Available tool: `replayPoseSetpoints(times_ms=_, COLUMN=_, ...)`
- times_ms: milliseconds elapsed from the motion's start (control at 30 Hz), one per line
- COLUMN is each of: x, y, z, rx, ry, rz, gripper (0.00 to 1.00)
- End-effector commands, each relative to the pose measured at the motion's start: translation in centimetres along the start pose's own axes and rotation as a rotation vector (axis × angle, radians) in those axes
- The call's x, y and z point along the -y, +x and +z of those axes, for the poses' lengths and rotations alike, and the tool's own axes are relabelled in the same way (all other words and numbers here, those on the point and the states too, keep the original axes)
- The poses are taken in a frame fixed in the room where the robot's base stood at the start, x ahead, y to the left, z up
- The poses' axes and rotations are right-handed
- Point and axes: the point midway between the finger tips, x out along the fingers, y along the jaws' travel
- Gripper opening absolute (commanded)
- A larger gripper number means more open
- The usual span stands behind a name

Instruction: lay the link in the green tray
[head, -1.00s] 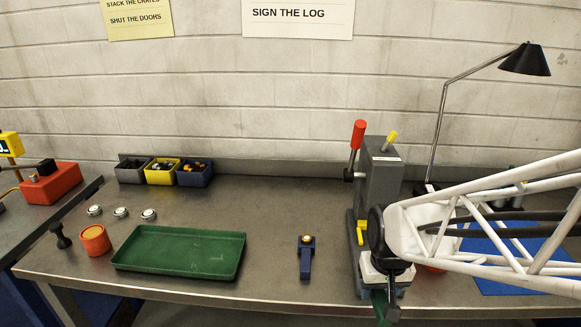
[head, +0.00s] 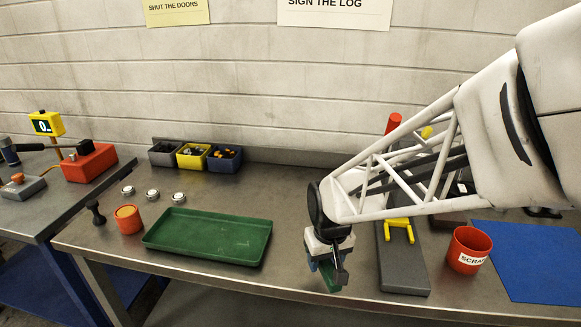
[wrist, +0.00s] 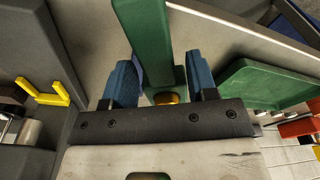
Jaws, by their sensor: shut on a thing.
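The link is a green bar with a brass piece at its near end. In the wrist view the link (wrist: 157,45) stands between the blue fingers of my gripper (wrist: 162,80), which is shut on it. In the head view my gripper (head: 326,265) hangs over the front part of the bench, and a bit of green shows at its fingers. The green tray (head: 208,237) lies flat and empty to the left of my gripper, clear of it. The tray's edge also shows at the right of the wrist view (wrist: 270,85).
A grey fixture with a yellow fork (head: 399,228) stands just right of my gripper. Beyond it are a red scrap cup (head: 468,250) and a blue mat (head: 535,265). A red-orange cup (head: 129,219), several silver buttons and three small bins (head: 193,157) lie left of and behind the tray.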

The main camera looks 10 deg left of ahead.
Motion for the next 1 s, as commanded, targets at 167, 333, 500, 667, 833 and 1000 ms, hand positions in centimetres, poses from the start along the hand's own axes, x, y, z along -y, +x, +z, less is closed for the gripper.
replayPoseSetpoints(times_ms=167, x=3.1, y=0.4, z=-1.8, rx=-0.001, ry=-0.069, rz=-0.008, gripper=0.10)
replayPoseSetpoints(times_ms=333, x=6.1, y=0.9, z=-3.2, rx=-0.001, ry=-0.132, rz=-0.016, gripper=0.10)
replayPoseSetpoints(times_ms=500, x=9.3, y=1.5, z=-4.4, rx=0.000, ry=-0.195, rz=-0.024, gripper=0.10)
replayPoseSetpoints(times_ms=667, x=12.1, y=1.9, z=-5.3, rx=0.000, ry=-0.249, rz=-0.030, gripper=0.10)
replayPoseSetpoints(times_ms=833, x=14.3, y=2.2, z=-5.9, rx=-0.002, ry=-0.290, rz=-0.035, gripper=0.10)
replayPoseSetpoints(times_ms=1000, x=15.5, y=2.4, z=-6.1, rx=-0.002, ry=-0.311, rz=-0.038, gripper=0.10)
